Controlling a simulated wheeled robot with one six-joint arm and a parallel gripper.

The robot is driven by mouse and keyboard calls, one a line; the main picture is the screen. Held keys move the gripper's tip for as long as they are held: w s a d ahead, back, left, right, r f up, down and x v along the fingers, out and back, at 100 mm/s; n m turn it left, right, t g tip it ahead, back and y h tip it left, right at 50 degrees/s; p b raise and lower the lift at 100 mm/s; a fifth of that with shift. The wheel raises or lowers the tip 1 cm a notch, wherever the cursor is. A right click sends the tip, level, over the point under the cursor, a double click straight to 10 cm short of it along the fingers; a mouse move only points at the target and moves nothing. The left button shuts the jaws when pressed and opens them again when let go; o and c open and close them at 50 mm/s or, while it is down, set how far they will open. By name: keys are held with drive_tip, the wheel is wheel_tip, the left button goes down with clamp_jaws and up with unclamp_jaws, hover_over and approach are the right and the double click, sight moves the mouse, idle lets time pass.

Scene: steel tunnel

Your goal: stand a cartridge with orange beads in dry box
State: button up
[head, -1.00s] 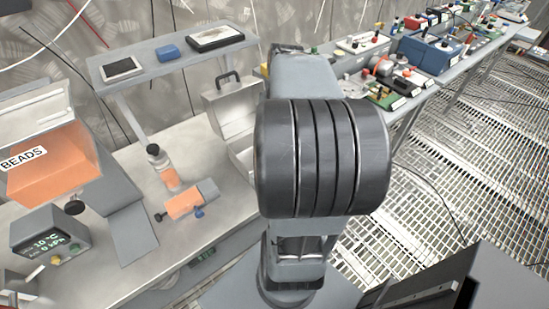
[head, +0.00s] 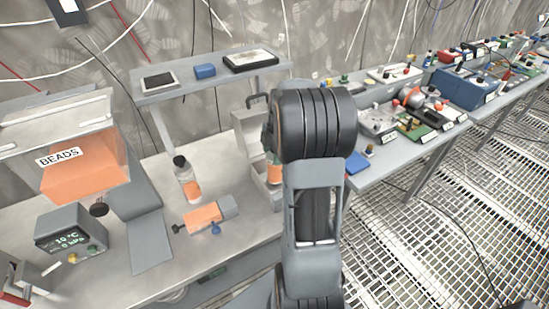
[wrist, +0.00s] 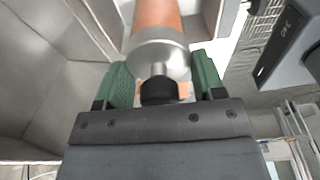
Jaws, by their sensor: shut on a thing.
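My gripper (wrist: 155,85) is shut on a cartridge with orange beads (wrist: 157,14), its green fingers on either side of the black-capped end. Grey walls surround the cartridge in the wrist view. In the head view a slice of the held cartridge (head: 274,173) shows left of my arm, at the light grey open case with a handle (head: 246,132), which looks like the dry box. My arm hides the rest of it, and I cannot tell whether the cartridge touches its floor. Another cartridge with orange beads (head: 190,187) stands upright on the bench to the left.
An orange and grey device (head: 204,215) lies in front of the standing cartridge. The BEADS hopper (head: 85,168) and a display unit (head: 70,236) are at left. A shelf (head: 180,86) spans above the bench. Another bench (head: 400,152) with equipment is at right.

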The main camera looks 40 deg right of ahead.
drive_tip(key=shift+f, duration=1.3)
drive_tip(key=shift+f, duration=0.15)
drive_tip(key=o, duration=1.5)
drive_tip(key=shift+c, duration=0.2)
